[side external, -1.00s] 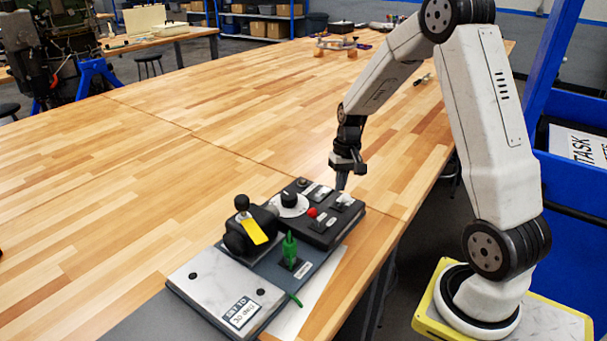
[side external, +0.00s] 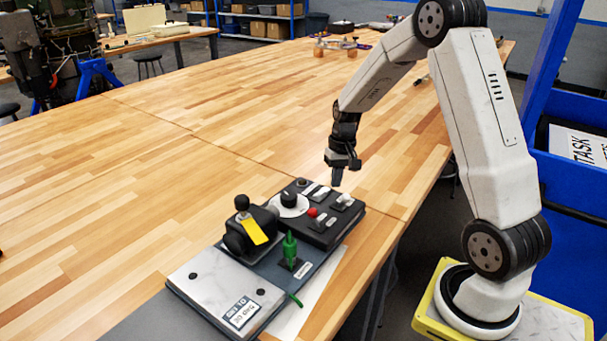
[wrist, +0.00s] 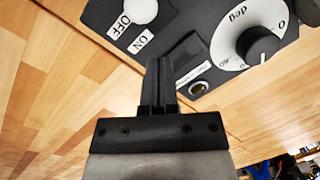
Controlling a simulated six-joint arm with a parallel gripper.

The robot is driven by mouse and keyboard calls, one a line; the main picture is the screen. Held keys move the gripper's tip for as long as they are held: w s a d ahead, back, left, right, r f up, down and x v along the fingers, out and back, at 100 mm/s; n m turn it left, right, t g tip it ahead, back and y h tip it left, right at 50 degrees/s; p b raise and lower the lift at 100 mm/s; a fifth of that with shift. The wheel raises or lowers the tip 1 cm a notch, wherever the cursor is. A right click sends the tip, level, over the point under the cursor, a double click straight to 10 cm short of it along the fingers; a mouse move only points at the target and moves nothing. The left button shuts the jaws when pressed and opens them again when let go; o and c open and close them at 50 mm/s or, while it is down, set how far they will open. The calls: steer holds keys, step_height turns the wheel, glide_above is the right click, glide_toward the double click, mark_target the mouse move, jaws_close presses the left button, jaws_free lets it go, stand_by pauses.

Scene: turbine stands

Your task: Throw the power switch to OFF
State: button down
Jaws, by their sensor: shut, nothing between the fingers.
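The dark control box (side external: 318,235) lies on the wooden table. A small pale switch (side external: 345,199) stands at its right corner. In the wrist view, a white round part (wrist: 140,10) sits beside the OFF label (wrist: 117,26) and the ON label (wrist: 139,41) near the top; it appears to be this switch. My gripper (side external: 338,182) is shut and empty, pointing down, and appears apart from the box, above its far edge. In the wrist view, my shut fingers (wrist: 178,58) hide part of the panel between the labels and the dial. The switch's exact tilt is hard to tell.
A black knob on a white dial (side external: 289,204), a red button (side external: 312,212) and another small switch (side external: 319,224) share the box. A black lever with a yellow tag (side external: 255,230) and a green handle (side external: 289,246) stand nearby.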

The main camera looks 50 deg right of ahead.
steer(key=shift+w+d+r, duration=0.4)
steer(key=shift+w+d, duration=0.3)
steer(key=shift+w, duration=0.15)
step_height(320, 180, up, 10)
steer(key=s+d, duration=0.1)
steer(key=s, duration=0.1)
steer(key=shift+d, duration=0.3)
steer(key=shift+f, duration=0.15)
steer(key=s+a+f+n, duration=0.2)
steer(key=s+a, duration=0.1)
steer(key=a, duration=0.4)
steer(key=s+a+f+n+t+h, duration=0.1)
steer(key=s+a+f+n, duration=0.1)
steer(key=a, duration=0.6)
steer(key=s+a+f+n+t, duration=0.1)
steer(key=s+a+f+n, duration=0.2)
steer(key=a, duration=0.4)
steer(key=shift+s+a+f+h, duration=0.4)
steer(key=shift+s+f, duration=0.2)
steer(key=shift+s, duration=0.25)
